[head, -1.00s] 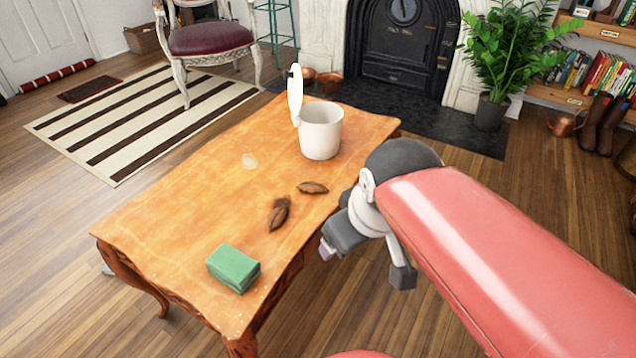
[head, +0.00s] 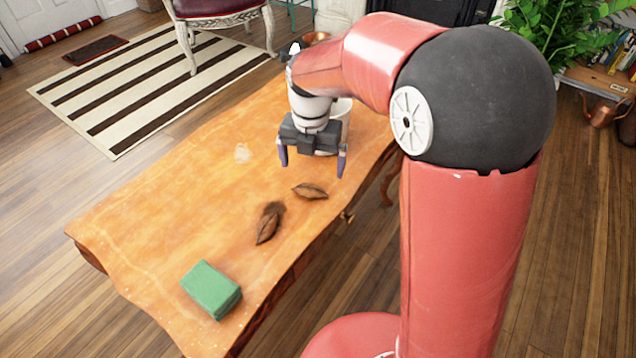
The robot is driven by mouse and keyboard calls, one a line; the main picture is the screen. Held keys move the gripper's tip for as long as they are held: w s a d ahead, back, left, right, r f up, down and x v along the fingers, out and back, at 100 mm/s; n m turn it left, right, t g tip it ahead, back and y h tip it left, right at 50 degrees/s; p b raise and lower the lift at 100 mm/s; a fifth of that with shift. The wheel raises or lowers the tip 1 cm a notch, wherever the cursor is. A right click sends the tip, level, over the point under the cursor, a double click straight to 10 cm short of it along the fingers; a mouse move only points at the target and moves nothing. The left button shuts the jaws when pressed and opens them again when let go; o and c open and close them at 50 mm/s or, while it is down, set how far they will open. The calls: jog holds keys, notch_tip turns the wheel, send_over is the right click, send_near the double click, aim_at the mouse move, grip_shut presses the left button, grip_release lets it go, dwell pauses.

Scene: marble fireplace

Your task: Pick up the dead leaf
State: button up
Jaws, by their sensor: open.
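Two brown, curled dead leaves lie on the wooden table (head: 150,235). One leaf (head: 310,191) is near the table's right edge, and the other leaf (head: 268,226) lies a little nearer to me and to the left. A dark smudge touches the top of the nearer leaf. My gripper (head: 312,168) is open and points down above the table, just beyond the farther leaf in the picture. Nothing is between its fingers. Its exact height above the table is hard to tell.
A white bin (head: 345,115) with a raised lid stands behind my gripper, mostly hidden by it. A green sponge-like block (head: 211,288) sits at the near end of the table. A pale stain (head: 242,153) marks the tabletop. The left part of the table is clear.

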aim_at(311, 187)
jog(key=f, duration=0.7)
jog(key=shift+s+a+f+b, duration=0.15)
jog(key=shift+a+f+b, duration=0.05)
jog(key=shift+b, duration=0.1)
jog(key=c, duration=1)
